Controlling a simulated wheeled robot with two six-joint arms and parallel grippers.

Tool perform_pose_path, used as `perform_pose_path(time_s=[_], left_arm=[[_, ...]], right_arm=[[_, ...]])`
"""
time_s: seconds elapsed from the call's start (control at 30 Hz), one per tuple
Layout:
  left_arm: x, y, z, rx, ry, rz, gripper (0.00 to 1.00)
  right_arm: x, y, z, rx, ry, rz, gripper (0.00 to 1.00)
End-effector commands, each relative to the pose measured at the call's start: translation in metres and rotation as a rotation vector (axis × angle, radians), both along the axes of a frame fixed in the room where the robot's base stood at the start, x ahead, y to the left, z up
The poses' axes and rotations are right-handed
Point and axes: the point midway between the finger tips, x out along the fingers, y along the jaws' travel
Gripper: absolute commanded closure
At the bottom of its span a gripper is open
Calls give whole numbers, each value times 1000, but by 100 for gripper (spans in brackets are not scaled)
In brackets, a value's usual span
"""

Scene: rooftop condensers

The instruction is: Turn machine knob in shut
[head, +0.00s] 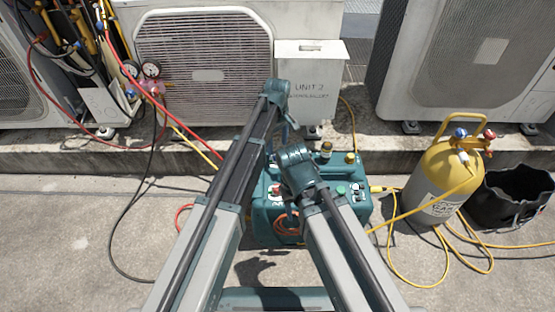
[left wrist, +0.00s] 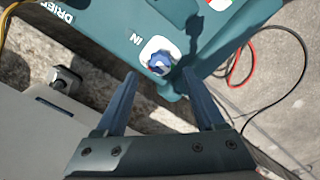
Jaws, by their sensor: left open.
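The IN knob (left wrist: 158,63) is blue, on a white round-cornered plate marked "IN" on the teal machine (left wrist: 115,25). My left gripper (left wrist: 160,75) is open in the left wrist view. Its two fingers point at the knob, which appears between and just beyond their tips; I cannot tell whether they touch it. In the head view the teal machine (head: 264,217) stands on the concrete behind my arms, which hide its middle and the IN knob. My right arm reaches over the machine, but its gripper does not show.
A yellow cylinder (head: 437,182) with hoses and a black bucket (head: 505,197) stand right of the machine. Condenser units (head: 205,65) line the ledge behind. Gauges (head: 150,70) and hoses hang at left. Yellow hoses lie on the right floor.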

Motion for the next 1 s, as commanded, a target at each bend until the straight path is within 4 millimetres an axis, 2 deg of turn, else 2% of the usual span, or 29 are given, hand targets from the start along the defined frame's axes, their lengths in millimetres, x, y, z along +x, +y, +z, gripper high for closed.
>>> perform_pose_path(time_s=[0.03, 0.3, 0.7, 1.0], left_arm=[[0, 0, -14, 0, 0, 0, 29], [0, 0, -44, 0, 0, 0, 29], [0, 0, -47, 0, 0, 0, 31], [0, 0, -47, 0, 0, 0, 85]], right_arm=[[0, 0, -14, 0, -1, 0, 50], [1, 0, -44, 1, -3, 1, 50], [1, 0, -47, 1, -3, 1, 50], [1, 0, -47, 1, -3, 1, 50]])
